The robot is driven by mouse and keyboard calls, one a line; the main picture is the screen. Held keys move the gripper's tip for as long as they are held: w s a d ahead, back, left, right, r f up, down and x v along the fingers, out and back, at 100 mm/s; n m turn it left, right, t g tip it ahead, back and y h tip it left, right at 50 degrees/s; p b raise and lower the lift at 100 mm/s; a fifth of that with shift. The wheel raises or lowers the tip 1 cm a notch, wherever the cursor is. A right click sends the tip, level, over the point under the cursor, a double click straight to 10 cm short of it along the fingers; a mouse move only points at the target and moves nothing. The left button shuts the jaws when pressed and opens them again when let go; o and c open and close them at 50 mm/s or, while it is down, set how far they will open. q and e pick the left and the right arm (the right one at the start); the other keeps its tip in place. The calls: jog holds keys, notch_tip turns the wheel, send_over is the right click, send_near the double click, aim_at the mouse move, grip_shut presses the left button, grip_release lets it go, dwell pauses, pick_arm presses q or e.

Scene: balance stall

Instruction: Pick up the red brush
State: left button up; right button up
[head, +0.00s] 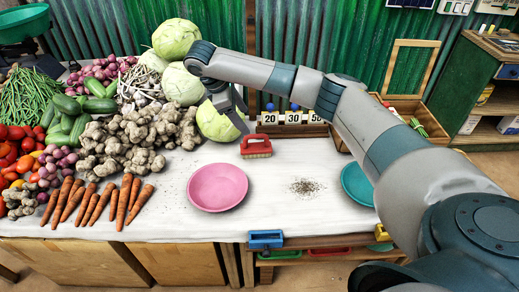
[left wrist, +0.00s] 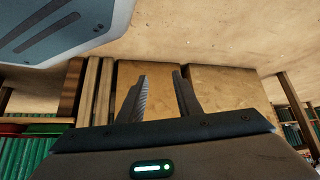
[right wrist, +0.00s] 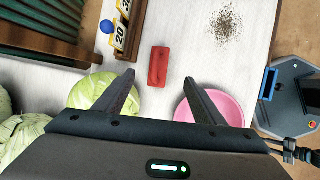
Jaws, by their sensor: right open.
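The red brush (head: 256,147) lies on the white tabletop behind the pink bowl, with light bristles along its lower edge. In the right wrist view the red brush (right wrist: 158,66) lies ahead of the fingertips, roughly between their lines. My right gripper (head: 238,116) is open and empty above the table, a little left of and behind the brush. Its two fingers (right wrist: 158,78) show apart. My left gripper (left wrist: 160,78) is open and empty, facing wooden panels, and is not in the head view.
A pink bowl (head: 217,187) stands in front of the brush and a teal bowl (head: 357,184) to the right. Between them lies a patch of dark crumbs (head: 305,187). Cabbages (head: 217,121) and ginger (head: 130,138) crowd the left. A box with number cards (head: 292,118) stands behind.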

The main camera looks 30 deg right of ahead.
jog(key=shift+a, duration=0.1)
send_over(257, 149)
jog(key=f, duration=1)
jog(key=shift+a+p, duration=0.35)
jog(key=shift+p, duration=0.05)
pick_arm(q)
jog(key=shift+s+a+f+g, duration=0.25)
jog(key=shift+s+a+f, duration=0.15)
jog(key=shift+s, duration=0.2)
jog(key=shift+s+a+f+g, duration=0.25)
jog(key=shift+s+f, duration=0.1)
jog(key=shift+s, duration=0.2)
pick_arm(e)
jog(key=shift+d+f, duration=0.25)
jog(key=shift+f, duration=0.3)
pick_arm(q)
jog(key=shift+r, duration=0.1)
pick_arm(e)
jog(key=shift+f, duration=0.1)
